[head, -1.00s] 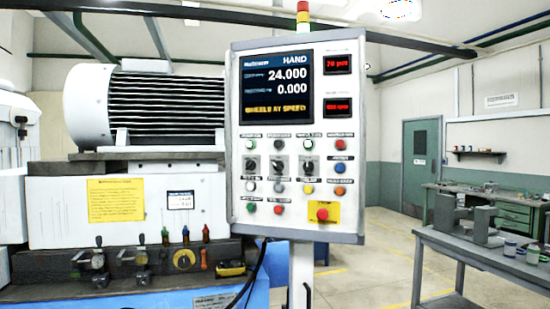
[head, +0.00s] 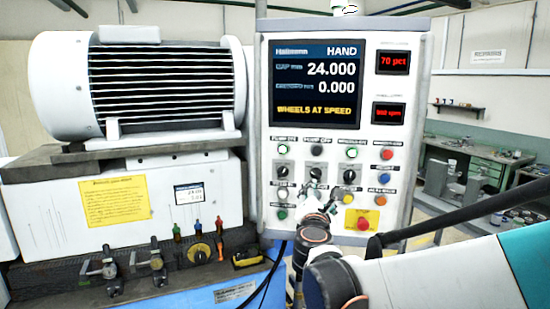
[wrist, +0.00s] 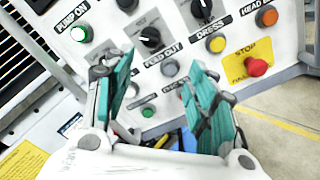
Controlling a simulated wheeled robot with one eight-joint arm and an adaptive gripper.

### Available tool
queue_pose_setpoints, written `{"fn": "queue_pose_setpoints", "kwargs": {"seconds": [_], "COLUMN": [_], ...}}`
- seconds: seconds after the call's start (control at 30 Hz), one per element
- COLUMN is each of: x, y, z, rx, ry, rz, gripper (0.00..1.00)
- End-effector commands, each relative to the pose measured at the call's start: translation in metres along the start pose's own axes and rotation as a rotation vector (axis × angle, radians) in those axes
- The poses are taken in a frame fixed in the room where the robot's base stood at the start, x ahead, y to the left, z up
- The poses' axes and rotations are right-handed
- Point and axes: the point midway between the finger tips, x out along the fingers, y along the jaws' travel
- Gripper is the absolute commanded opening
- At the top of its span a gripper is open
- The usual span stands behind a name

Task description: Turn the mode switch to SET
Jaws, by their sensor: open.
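The control panel (head: 262,130) shows HAND on its screen (head: 318,82). Three black selector knobs sit in a row: left (head: 282,174), middle (head: 316,174) and right (head: 349,176). I cannot read which one is the mode switch. The wrist view shows the middle knob (wrist: 150,38) and the right knob (wrist: 200,8); the left one is partly hidden by a finger. My gripper (wrist: 160,64) is open and empty, its teal fingers pointing at the panel below the knobs, apparently apart from it. In the head view my gripper (head: 320,208) covers part of the lower panel.
A red stop button (wrist: 257,66) on a yellow plate sits right of my fingers. Coloured buttons surround the knobs, including a yellow one (wrist: 216,44). The grinder's motor (head: 150,85) and small valves stand left. A workbench (head: 450,205) is at the right.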

Motion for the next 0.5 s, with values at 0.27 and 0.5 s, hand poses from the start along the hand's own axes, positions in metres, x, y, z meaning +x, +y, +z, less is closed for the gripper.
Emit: {"fn": "queue_pose_setpoints", "kwargs": {"seconds": [0.27, 0.5], "x": [0.017, 0.058], "y": [0.014, 0.015], "z": [-0.003, -0.002], "rx": [-0.075, -0.072], "ry": [-0.004, -0.005], "rz": [0.032, 0.030], "gripper": [0.52, 0.52]}}
